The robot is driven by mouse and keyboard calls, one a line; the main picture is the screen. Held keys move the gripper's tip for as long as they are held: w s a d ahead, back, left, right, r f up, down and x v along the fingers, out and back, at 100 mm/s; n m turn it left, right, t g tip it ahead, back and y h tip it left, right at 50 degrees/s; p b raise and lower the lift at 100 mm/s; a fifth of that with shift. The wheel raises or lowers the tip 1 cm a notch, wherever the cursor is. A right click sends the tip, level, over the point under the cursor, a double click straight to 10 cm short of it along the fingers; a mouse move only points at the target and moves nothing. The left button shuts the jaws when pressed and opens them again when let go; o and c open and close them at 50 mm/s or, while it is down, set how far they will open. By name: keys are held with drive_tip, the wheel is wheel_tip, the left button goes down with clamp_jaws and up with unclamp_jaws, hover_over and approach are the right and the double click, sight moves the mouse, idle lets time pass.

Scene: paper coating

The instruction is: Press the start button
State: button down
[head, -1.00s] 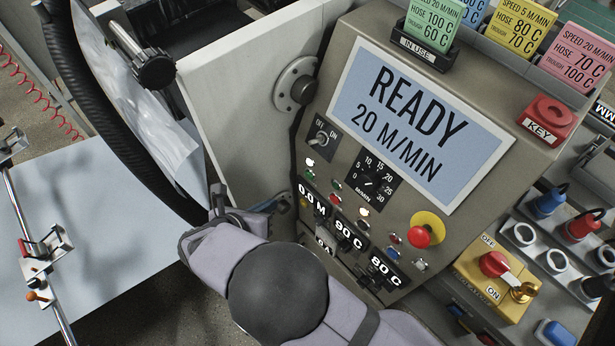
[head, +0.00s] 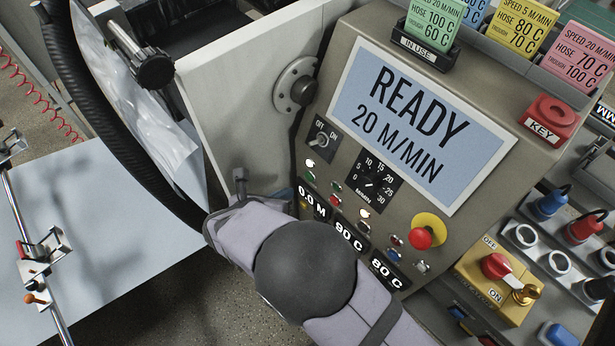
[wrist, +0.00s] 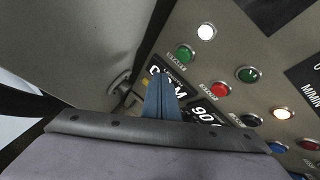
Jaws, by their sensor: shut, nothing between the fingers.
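The control panel (head: 345,85) carries a column of small round buttons and lamps. In the wrist view, a green button (wrist: 185,54) with a small label below it sits under a lit white lamp (wrist: 206,32). The same green button shows in the head view (head: 308,177). My gripper (wrist: 160,80) is shut and empty, its blue fingers pointing at the panel just below and left of the green button in the wrist view. I cannot tell whether they touch it. My arm hides part of the lower panel.
A red button (wrist: 220,90) and a dark green one (wrist: 248,74) are close by. A red mushroom button (head: 421,238) on yellow and a rotary switch (head: 495,265) are lower right. A display (head: 420,120) reads READY 20 M/MIN. A black hose (head: 120,130) runs at left.

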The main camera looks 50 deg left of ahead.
sight(309, 177)
drive_tip(key=shift+w, duration=1.7)
drive_tip(key=shift+w, duration=0.15)
idle(0.8)
drive_tip(key=shift+w, duration=0.25)
